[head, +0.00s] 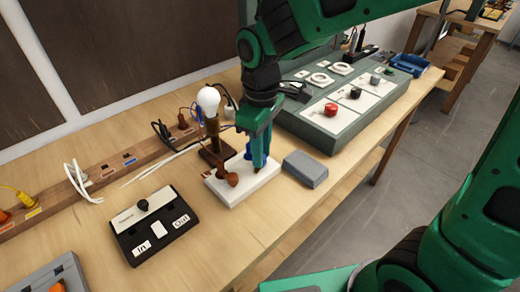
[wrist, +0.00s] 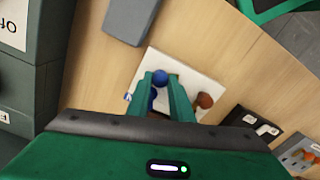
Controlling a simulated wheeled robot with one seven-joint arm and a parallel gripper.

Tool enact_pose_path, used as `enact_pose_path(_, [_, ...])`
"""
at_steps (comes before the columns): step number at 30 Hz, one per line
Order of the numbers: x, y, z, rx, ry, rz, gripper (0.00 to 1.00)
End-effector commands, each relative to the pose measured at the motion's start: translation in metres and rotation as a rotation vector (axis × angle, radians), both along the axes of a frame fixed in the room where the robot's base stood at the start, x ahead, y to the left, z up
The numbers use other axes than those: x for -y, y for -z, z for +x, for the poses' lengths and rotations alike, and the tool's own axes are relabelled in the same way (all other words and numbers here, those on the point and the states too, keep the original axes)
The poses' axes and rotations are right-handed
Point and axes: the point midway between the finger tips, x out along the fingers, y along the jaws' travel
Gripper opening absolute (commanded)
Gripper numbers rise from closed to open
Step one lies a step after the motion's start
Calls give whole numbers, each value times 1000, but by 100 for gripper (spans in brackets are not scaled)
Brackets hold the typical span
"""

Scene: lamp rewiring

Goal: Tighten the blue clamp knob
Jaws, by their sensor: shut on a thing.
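The blue clamp knob (wrist: 160,77) shows in the wrist view between the tips of my green fingers. My gripper (head: 258,162) points down over the white base plate (head: 238,192) and is shut on the blue knob. In the head view the fingers hide most of the knob, and only a little blue (head: 257,150) shows. A brown knob (head: 231,179) stands on the same plate, left of my gripper; it also shows in the wrist view (wrist: 205,100). How tight the clamp is cannot be seen.
A lamp with a white bulb (head: 208,101) stands just behind the plate. A grey block (head: 305,169) lies to its right, and a black switch box (head: 152,225) to its left. A green control panel (head: 335,125) stands beyond. The wooden bench front is clear.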

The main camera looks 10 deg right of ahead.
Motion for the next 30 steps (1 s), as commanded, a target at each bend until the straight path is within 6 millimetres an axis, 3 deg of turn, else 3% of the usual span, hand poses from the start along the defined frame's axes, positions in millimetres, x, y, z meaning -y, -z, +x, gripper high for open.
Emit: enact_pose_path(30, [1,-3,6,10,968,9,0])
